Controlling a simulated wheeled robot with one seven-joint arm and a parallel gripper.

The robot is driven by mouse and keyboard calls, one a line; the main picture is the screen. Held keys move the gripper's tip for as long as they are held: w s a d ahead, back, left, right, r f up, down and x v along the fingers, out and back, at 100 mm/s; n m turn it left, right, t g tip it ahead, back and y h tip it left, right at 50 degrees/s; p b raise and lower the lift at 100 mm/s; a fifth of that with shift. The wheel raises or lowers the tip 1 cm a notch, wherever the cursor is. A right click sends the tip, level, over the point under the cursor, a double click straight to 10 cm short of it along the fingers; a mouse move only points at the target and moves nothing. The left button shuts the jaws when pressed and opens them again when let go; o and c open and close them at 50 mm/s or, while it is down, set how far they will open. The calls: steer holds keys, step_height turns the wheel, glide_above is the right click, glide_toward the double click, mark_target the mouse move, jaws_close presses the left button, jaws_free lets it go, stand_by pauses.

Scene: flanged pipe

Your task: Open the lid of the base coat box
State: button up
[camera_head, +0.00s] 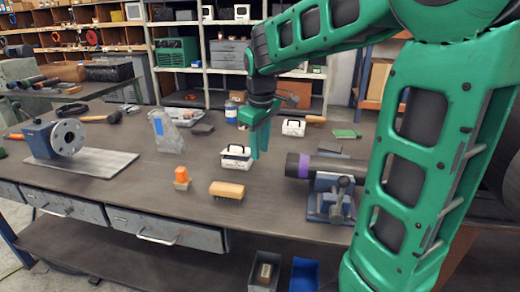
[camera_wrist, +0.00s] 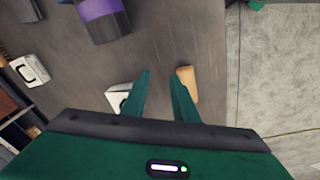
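Two small white boxes with dark handles stand on the workbench (camera_head: 130,190); I cannot read their labels, so I cannot tell which is the base coat box. The nearer white box (camera_head: 236,161) is just left of my gripper (camera_head: 260,153) in the head view, with its lid down. The farther white box (camera_head: 293,129) stands behind and to the right, also closed. In the wrist view my gripper (camera_wrist: 159,76) is open and empty, fingers apart. The nearer box (camera_wrist: 117,99) is partly hidden behind one finger; the farther box (camera_wrist: 27,71) is at the upper left.
A wooden-backed brush (camera_head: 227,190) and an orange-topped item (camera_head: 181,176) lie in front of the nearer box. A dark pipe with a purple band (camera_head: 304,166) rests in a clamp (camera_head: 330,200) at the right. A flanged disc fixture (camera_head: 67,138) stands at the left.

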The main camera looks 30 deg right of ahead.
steer(key=shift+s, duration=0.1)
steer(key=shift+d, duration=0.1)
jaws_close()
steer(key=n+t+h, duration=0.1)
steer(key=n+h, duration=0.1)
steer(key=n, duration=2.1)
glide_toward(238, 153)
steer(key=x, duration=0.5)
steer(key=shift+f, duration=0.3)
